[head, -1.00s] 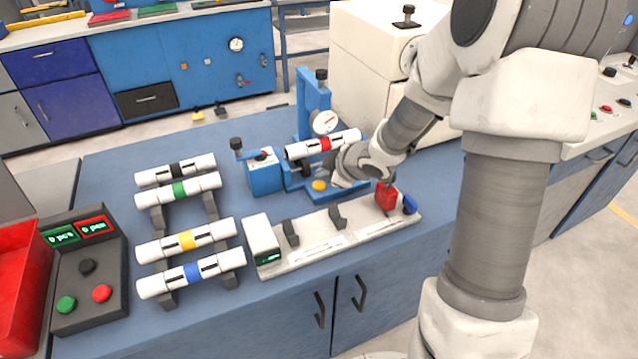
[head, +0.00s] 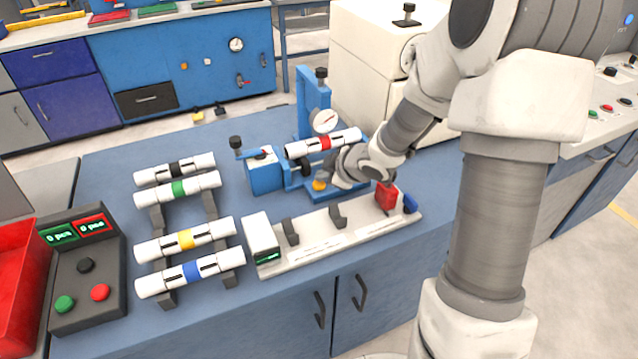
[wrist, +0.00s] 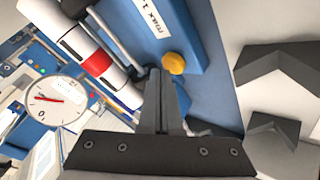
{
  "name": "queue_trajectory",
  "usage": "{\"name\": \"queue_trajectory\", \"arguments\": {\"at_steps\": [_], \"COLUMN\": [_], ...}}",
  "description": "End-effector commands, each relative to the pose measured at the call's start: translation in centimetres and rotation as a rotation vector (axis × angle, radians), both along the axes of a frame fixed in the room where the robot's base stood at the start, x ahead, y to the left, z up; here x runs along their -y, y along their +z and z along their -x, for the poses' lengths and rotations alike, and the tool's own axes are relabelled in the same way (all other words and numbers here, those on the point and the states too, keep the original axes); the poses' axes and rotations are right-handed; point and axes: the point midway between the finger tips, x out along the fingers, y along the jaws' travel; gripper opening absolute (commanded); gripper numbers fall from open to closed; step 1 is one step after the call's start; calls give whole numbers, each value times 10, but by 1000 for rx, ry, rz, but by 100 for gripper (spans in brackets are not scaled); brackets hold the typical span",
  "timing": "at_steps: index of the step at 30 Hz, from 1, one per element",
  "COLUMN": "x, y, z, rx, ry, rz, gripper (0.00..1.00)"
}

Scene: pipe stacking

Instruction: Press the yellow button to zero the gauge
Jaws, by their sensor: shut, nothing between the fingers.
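The yellow button (head: 319,184) sits on the front of the blue gauge fixture's base. It also shows in the wrist view (wrist: 174,63). My gripper (wrist: 160,74) is shut and empty, its fingertips just beside the button in that picture; I cannot tell whether they touch it. In the head view my gripper (head: 331,181) is close to the button's right side. The dial gauge (head: 325,121) stands on the blue post above; its face also shows in the wrist view (wrist: 50,100). A white pipe with a red band (head: 324,143) lies in the fixture below the gauge.
A pale rail (head: 330,235) with dark V-shaped supports and a red block (head: 386,196) lies in front. Several banded pipes rest on a rack (head: 209,203) at left. A button box (head: 88,270) and red bin (head: 18,280) stand further left.

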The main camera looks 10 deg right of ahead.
Motion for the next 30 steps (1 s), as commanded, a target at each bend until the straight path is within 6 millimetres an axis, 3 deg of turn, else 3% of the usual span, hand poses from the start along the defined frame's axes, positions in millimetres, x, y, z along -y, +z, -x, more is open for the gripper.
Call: {"name": "queue_trajectory", "arguments": {"at_steps": [30], "x": [0], "y": [-10], "z": [0], "rx": [0], "ry": [0], "rz": [0], "gripper": [0]}}
